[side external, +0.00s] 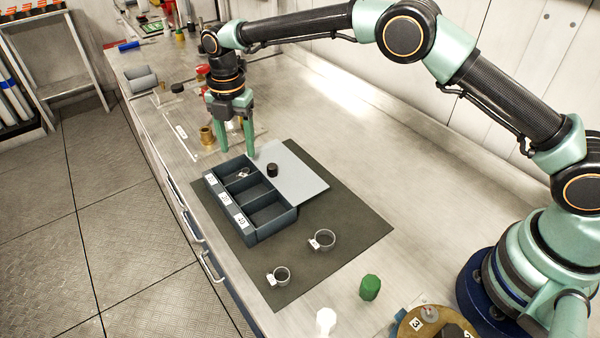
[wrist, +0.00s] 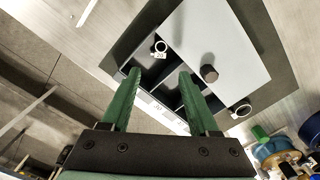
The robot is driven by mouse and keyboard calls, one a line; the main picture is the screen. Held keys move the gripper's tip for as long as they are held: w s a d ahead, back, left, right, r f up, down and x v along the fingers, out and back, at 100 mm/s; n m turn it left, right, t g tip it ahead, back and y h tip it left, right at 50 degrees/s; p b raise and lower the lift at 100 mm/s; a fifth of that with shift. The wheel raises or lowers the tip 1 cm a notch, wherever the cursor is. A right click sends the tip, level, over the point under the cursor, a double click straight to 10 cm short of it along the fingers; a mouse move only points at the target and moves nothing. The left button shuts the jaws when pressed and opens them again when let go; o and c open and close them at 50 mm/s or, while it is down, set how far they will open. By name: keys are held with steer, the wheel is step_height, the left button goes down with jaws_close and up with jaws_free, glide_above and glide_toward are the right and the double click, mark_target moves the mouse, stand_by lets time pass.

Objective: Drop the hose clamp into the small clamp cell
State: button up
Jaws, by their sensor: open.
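A grey box (side external: 262,235) with three open cells in a row stands on the dark mat. Each cell has a white number label on its front, too small to read surely. A small hose clamp (side external: 243,173) lies in the far end cell; it also shows in the wrist view (wrist: 159,48). Two more ring-shaped clamps with white tags lie on the mat, a larger one (side external: 322,240) and a smaller one (side external: 281,276). My gripper (side external: 236,152) is open and empty above the far end of the box, fingers pointing down. Its fingers show in the wrist view (wrist: 159,73).
A flat grey lid (side external: 300,178) with a black knob (side external: 272,170) lies against the box's right side. A green piece (side external: 370,287) stands off the mat's near corner. Brass and red fittings (side external: 206,137) stand behind my gripper.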

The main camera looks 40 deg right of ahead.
step_height(320, 180, up, 8)
steer(key=shift+r, duration=0.25)
steer(key=s+d+r+m+t, duration=0.3)
steer(key=s+d+r+m, duration=0.5)
steer(key=d+r+m, duration=0.45)
steer(key=s+d+f+m+t, duration=0.1)
steer(key=s+d+f+m, duration=0.1)
steer(key=s+d+m, duration=0.3)
steer(key=s+d+f+m+t, duration=0.1)
steer(key=s+d+f+m, duration=0.2)
steer(key=s+d+m, duration=0.2)
steer(key=s+m, duration=0.3)
steer(key=s, duration=0.3)
steer(key=shift+t, duration=0.3)
steer(key=shift+s+r, duration=0.1)
